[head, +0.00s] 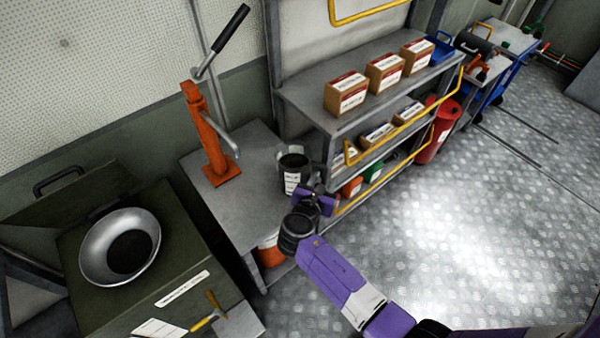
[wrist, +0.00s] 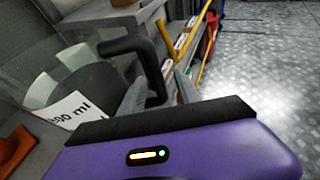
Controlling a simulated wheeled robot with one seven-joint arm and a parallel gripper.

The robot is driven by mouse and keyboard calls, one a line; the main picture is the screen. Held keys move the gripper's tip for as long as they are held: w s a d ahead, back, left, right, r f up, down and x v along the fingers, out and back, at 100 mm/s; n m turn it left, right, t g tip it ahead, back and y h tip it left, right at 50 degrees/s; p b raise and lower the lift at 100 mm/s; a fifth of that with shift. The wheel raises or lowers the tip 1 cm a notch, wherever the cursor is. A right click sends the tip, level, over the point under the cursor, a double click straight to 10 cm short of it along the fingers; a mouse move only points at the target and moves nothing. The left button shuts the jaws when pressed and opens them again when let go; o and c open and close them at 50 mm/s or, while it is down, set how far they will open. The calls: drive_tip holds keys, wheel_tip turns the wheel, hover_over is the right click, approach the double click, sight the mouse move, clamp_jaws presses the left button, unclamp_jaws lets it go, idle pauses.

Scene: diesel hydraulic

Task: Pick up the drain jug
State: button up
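The drain jug (head: 292,160) is a dark jug with a white label. It stands upright on the grey bench beside the shelf rack. In the wrist view its body and "ml" label (wrist: 72,118) fill the left side, and its black handle (wrist: 150,62) reaches down toward my fingers. My gripper (head: 316,194) is at the near right side of the jug. In the wrist view the two grey fingers of my gripper (wrist: 160,92) stand apart, with the handle's lower part between them. A gap shows between the handle and the right finger. The purple gripper body hides the jug's lower part.
An orange hand pump (head: 210,135) with a black lever stands on the bench (head: 245,195) left of the jug. The shelf rack (head: 345,118) with boxes and yellow rails is close on the right. A steel funnel bowl (head: 92,250) sits front left. The floor at right is clear.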

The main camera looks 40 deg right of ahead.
clamp_jaws()
idle(1.1)
drive_tip(key=shift+w+r, duration=0.1)
drive_tip(key=shift+r, duration=0.05)
idle(0.3)
